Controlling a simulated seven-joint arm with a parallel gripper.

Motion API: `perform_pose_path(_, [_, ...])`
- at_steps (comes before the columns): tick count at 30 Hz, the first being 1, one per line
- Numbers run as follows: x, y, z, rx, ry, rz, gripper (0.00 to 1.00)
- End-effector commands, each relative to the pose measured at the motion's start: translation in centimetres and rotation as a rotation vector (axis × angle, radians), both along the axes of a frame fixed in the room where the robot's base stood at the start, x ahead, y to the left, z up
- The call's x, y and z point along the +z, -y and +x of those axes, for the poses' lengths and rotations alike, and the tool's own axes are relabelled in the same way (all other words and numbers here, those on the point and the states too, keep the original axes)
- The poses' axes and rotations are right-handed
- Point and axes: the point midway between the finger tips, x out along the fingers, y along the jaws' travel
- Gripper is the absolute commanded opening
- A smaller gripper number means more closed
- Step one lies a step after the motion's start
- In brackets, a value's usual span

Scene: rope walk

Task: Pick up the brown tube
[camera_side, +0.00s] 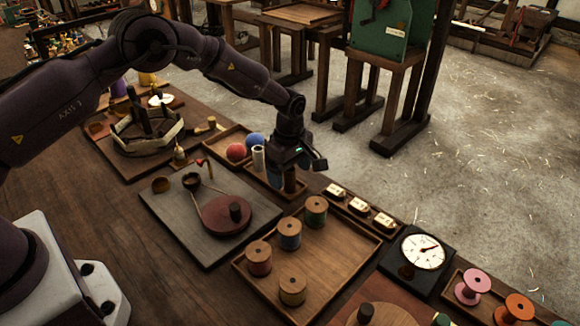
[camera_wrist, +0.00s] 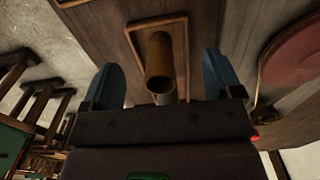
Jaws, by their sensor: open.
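In the side view my gripper (camera_side: 288,172) points down over the tray, and the brown tube (camera_side: 290,184) shows partly between the fingers. My gripper is open and holds nothing. The tube's lower end is hidden by the fingers and tray edge in the side view.
A pale tube (camera_side: 258,158) stands just left of my gripper. A red ball (camera_side: 236,152) and a blue ball (camera_side: 255,140) lie nearby. A tray with several thread spools (camera_side: 316,211) is in front, and labelled blocks (camera_side: 358,205) lie to the right.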

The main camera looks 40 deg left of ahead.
Motion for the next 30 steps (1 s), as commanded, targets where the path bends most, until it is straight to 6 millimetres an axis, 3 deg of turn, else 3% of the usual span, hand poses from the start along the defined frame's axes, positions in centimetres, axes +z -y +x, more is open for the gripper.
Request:
perform_pose_path(2, [0.0, 0.0, 0.0, 0.000, 0.000, 0.000, 0.85])
perform_pose_path(3, [0.0, 0.0, 0.0, 0.000, 0.000, 0.000, 0.81])
perform_pose_path(12, [0.0, 0.0, 0.0, 0.000, -0.001, 0.000, 0.15])
perform_pose_path(19, [0.6, 0.0, 0.0, 0.000, 0.000, 0.000, 0.15])
perform_pose_path(30, [4.3, 0.0, 0.0, 0.000, 0.002, 0.001, 0.15])
